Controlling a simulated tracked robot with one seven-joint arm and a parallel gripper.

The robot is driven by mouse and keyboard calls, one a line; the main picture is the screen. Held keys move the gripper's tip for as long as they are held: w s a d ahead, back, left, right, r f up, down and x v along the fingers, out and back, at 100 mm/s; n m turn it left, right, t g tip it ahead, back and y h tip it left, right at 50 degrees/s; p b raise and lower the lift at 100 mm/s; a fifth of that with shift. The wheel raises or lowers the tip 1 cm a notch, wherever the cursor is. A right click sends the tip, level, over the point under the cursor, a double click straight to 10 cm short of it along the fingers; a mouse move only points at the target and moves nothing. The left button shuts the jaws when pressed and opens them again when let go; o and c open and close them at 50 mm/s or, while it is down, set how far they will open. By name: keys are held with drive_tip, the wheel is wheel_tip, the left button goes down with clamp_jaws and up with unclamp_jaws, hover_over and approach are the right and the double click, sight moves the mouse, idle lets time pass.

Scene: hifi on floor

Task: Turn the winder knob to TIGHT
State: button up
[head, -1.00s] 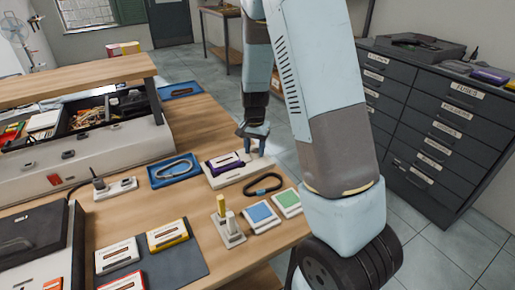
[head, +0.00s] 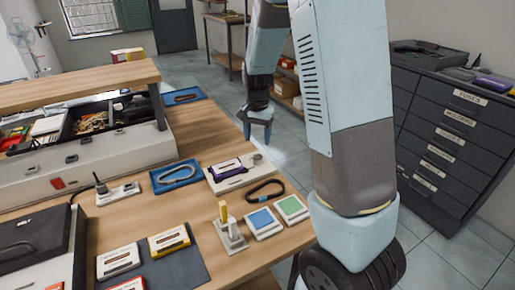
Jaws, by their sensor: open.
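The winder is a pale flat block (head: 222,180) on the wooden bench, with a purple cassette (head: 233,168) lying on it. A small greyish knob (head: 257,158) stands at its right end, close to the bench edge; its pointer and any TIGHT mark are too small to read. My gripper (head: 258,138) hangs with its fingers pointing down, just above and behind the knob in the picture. Its two fingers are apart with nothing between them. It appears clear of the knob, though the exact distance cannot be told.
A black loop (head: 265,190), a blue tray (head: 175,177) with a grey loop, blue and green square pads (head: 291,208), and a small stand with a yellow piece (head: 225,215) lie around the winder. A drawer cabinet (head: 450,140) stands at the right, across open floor.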

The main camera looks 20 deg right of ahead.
wheel_tip(320, 180, up, 6)
drive_tip(key=shift+f, duration=0.1)
idle(0.5)
drive_tip(key=s+r+n+t, duration=0.2)
drive_tip(key=s+r, duration=0.6)
drive_tip(key=s, duration=0.5)
drive_tip(key=s+r+n+t, duration=0.3)
drive_tip(key=s+r+n, duration=0.2)
drive_tip(key=s, duration=0.8)
wheel_tip(320, 180, up, 3)
drive_tip(key=shift+s+d+t, duration=0.2)
drive_tip(key=shift+d+t, duration=0.1)
drive_tip(key=shift+d, duration=0.15)
drive_tip(key=shift+o, duration=0.3)
